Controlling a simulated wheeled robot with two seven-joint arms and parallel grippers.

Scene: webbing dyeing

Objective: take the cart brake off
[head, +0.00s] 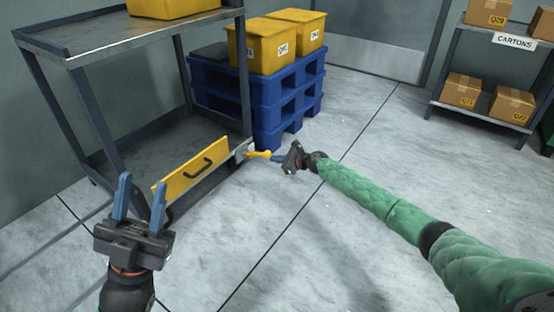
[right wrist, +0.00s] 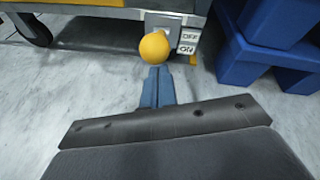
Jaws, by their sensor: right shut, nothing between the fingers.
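The grey cart (head: 95,110) stands at the left, with a yellow panel (head: 190,172) on its lower front edge. At the panel's right end is the brake, with a yellow ball knob (head: 264,154) sticking out. The right wrist view shows the knob (right wrist: 154,47) beside a plate (right wrist: 188,42) marked OFF above and ON below. I cannot tell which mark the lever stands at. My right gripper (head: 275,157) is shut and empty, its blue tips (right wrist: 158,72) right at the knob; contact is unclear. My left gripper (head: 142,182) is open and empty in front of the cart.
A blue pallet stack (head: 270,105) with yellow bins (head: 262,48) stands just right of the cart, behind the brake. A shelf with cartons (head: 463,90) is at the far right. The floor in the middle is clear.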

